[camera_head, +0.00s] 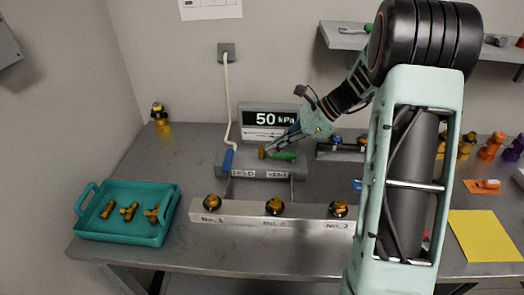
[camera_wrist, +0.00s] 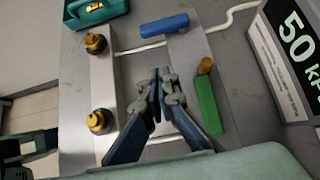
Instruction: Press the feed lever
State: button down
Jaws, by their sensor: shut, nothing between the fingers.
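The blue lever (camera_head: 228,160) sits on the left of a grey valve block (camera_head: 222,172), by the label that reads as FEED. The green lever (camera_head: 284,156), with a brass-coloured knob, sits to its right above the VENT label. In the wrist view the blue lever (camera_wrist: 164,24) lies ahead of the fingertips and the green lever (camera_wrist: 207,105) lies to their right. My gripper (camera_head: 268,149) is shut and empty, its tips near the green lever's knob in the head view. The gripper (camera_wrist: 160,75) appears apart from both levers in the wrist view.
A display (camera_head: 268,120) reading 50 kPa stands behind the block. A grey rail (camera_head: 240,222) with several brass fittings runs in front. A teal tray (camera_head: 125,235) with brass parts is at left. A white pipe (camera_head: 227,90) rises behind the blue lever.

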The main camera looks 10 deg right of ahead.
aim_at(228, 162)
jog(key=x, duration=0.9)
jog(key=shift+s, duration=0.15)
jog(key=shift+w+a+r, duration=0.1)
jog(key=shift+w+a, duration=0.05)
jog(key=shift+a, duration=0.45)
jog(key=shift+w+a+r, duration=0.1)
jog(key=shift+w+a, duration=0.05)
jog(key=shift+a, duration=0.5)
jog(key=shift+w+a, duration=0.15)
jog(key=shift+a, duration=0.4)
